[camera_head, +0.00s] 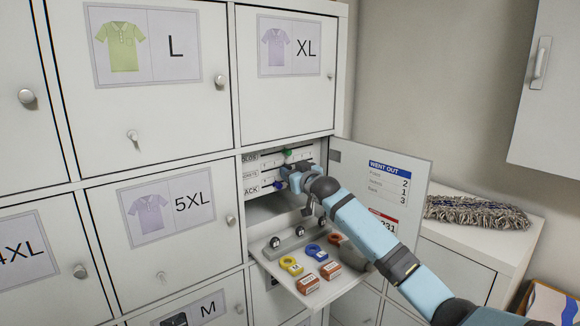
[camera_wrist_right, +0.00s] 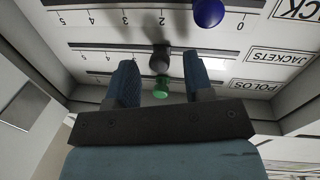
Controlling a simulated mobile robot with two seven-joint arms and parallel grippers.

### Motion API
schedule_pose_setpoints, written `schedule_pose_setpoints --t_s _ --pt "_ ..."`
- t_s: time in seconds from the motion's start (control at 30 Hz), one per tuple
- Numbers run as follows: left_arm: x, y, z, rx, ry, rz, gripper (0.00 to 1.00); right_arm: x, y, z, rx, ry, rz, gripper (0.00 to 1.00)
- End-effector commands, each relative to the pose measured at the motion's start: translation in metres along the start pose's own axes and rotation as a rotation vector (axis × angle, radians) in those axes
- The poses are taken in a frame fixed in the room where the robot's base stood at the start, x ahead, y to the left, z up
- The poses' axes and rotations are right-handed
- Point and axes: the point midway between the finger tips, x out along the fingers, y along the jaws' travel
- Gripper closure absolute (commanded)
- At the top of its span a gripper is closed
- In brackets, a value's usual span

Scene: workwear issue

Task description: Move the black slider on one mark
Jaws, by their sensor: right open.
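In the right wrist view, which looks at the board upside down, the black slider knob (camera_wrist_right: 159,60) sits on the middle scale, labelled JACKETS (camera_wrist_right: 281,58). My right gripper (camera_wrist_right: 158,68) is open, with one finger on each side of the black knob; I cannot tell whether either finger touches it. In the head view my right gripper (camera_head: 291,176) reaches into the open compartment and hides the black knob. The green knob (camera_wrist_right: 161,88), on the POLOS scale, also shows between the fingers. The blue knob (camera_wrist_right: 208,12) is on the third scale. My left gripper is not in view.
The open door (camera_head: 410,180) at the right carries a WENT OUT card (camera_head: 388,187) with the numbers 2, 1 and 3. Closed lockers stand left; a cabinet with a mop head (camera_head: 475,211) stands right.

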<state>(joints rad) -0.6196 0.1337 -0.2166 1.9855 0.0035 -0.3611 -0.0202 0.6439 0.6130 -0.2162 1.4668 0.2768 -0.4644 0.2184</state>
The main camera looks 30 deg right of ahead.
Motion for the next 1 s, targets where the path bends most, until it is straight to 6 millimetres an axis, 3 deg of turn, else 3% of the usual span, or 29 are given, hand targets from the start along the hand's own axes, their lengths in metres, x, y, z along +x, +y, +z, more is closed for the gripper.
schedule_pose_setpoints --t_s 0.17,0.47,0.67,0.7,1.0 --pt "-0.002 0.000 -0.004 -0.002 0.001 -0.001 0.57 0.014 0.000 0.000 -0.001 -0.001 0.000 0.53" --pt "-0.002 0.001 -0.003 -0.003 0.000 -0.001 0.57 0.016 0.000 0.001 -0.001 0.000 0.000 0.53" --pt "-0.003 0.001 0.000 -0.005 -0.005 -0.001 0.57 0.016 0.000 0.001 -0.001 0.000 0.000 0.96" --pt "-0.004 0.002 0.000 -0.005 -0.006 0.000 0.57 0.016 0.000 0.001 -0.001 0.000 0.000 1.00" --pt "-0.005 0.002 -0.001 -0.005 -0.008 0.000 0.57 0.016 0.005 0.001 0.000 -0.001 0.001 1.00"
